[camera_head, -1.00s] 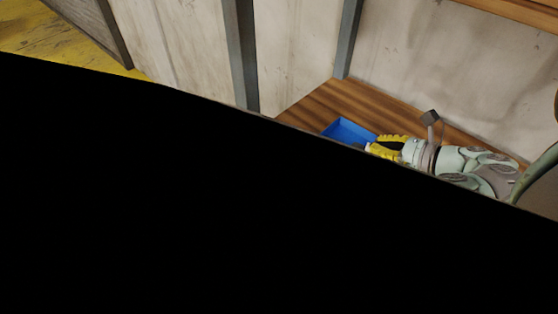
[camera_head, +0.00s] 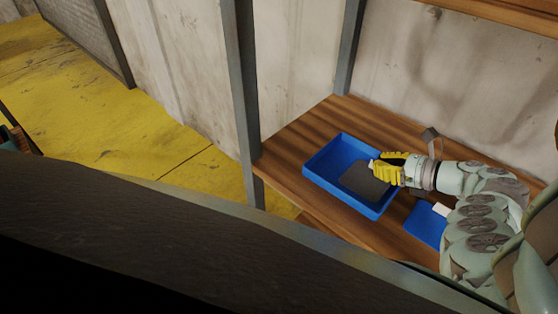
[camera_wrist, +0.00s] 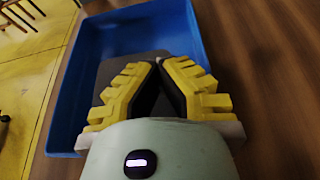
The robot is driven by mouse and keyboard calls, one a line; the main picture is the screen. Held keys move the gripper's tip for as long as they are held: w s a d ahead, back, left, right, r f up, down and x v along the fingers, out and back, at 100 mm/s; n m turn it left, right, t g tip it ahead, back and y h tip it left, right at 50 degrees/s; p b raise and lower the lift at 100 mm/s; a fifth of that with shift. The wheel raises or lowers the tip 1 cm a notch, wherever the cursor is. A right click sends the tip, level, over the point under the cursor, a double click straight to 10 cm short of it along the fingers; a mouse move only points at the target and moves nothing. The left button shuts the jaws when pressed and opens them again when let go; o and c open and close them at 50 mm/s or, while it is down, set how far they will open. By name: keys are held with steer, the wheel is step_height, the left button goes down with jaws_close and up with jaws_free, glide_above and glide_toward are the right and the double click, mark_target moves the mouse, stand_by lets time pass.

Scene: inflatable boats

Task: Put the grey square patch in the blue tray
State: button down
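The blue tray (camera_head: 318,181) stands on the wooden shelf and fills the upper part of the wrist view (camera_wrist: 66,95). The grey square patch (camera_head: 362,181) shows inside the tray's outline. In the wrist view the patch (camera_wrist: 108,70) is partly hidden behind my fingers. My gripper (camera_head: 375,170) has yellow ribbed fingers with black pads and is over the tray's right part. Its fingertips (camera_wrist: 160,63) come close together in front of the patch. I cannot tell whether they pinch it, or whether it lies flat on the tray floor.
A smaller blue item (camera_head: 425,226) with a white piece (camera_head: 441,209) lies right of the tray, partly hidden by my arm. A metal post (camera_head: 240,90) rises at the shelf's left corner. Bare wood (camera_head: 290,150) lies left of the tray. A dark rounded surface fills the lower foreground.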

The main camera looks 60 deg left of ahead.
steer(key=shift+f, duration=0.15)
steer(key=c, duration=1.7)
jaws_free()
steer(key=shift+o, duration=1.4)
steer(key=shift+w+d+r, duration=0.25)
steer(key=shift+d+r, duration=0.1)
steer(key=shift+d, duration=0.15)
steer(key=p+v, duration=0.1)
steer(key=v, duration=0.8)
steer(key=shift+d+r, duration=0.15)
steer(key=shift+r, duration=0.1)
steer(key=shift+w+d+r+p, duration=0.1)
steer(key=shift+d+p, duration=0.05)
steer(key=shift+d, duration=0.2)
steer(key=shift+w+d+r+p, duration=0.1)
steer(key=shift+d+p, duration=0.05)
steer(key=shift+d, duration=0.2)
